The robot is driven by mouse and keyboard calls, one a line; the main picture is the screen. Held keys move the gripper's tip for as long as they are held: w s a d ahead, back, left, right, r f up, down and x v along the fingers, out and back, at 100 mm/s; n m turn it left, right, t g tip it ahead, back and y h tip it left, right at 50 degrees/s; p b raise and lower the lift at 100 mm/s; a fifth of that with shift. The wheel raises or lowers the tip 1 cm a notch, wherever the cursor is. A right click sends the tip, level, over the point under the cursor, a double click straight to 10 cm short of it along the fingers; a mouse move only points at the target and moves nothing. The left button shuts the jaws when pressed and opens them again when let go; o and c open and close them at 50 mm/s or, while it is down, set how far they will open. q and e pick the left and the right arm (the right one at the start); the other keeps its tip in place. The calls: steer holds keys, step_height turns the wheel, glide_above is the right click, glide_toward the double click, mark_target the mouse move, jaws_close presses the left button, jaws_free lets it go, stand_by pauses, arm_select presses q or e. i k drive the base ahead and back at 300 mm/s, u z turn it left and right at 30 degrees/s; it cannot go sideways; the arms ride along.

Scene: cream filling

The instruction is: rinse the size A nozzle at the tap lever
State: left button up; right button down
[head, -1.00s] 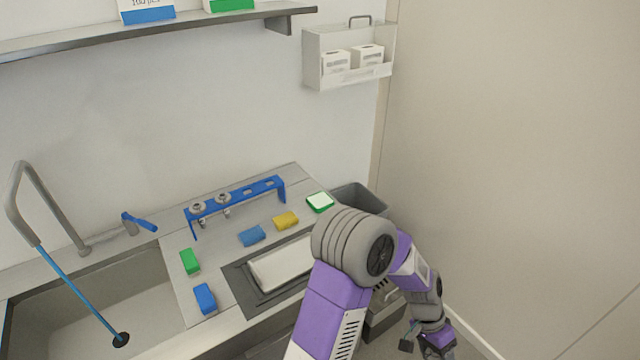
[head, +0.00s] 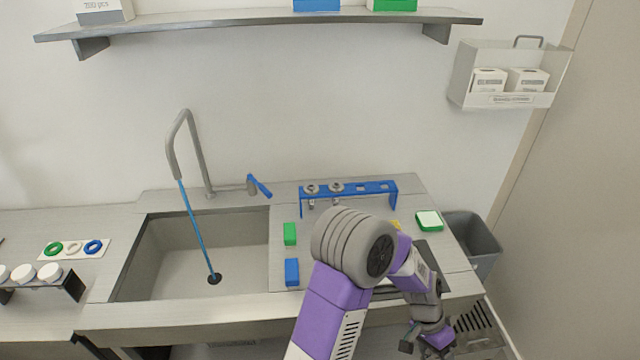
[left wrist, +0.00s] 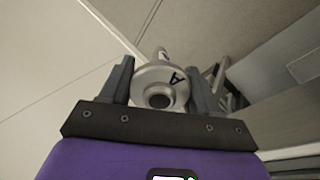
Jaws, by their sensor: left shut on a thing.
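The size A nozzle (left wrist: 153,77) is a silver piece with a round flange marked A, held between the dark fingers of my left gripper (left wrist: 158,82) in the left wrist view. The tap lever (head: 259,186) is blue and stands behind the sink, right of the grey tap (head: 197,150), well left of the gripper. A blue rack (head: 370,188) holds two other nozzles. My right gripper is out of view.
My arm hides part of the counter. A grey bin (head: 472,238) stands at the right; a shelf (head: 270,20) runs above.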

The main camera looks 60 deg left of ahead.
mark_target(261, 187)
steer(key=u, duration=1.85)
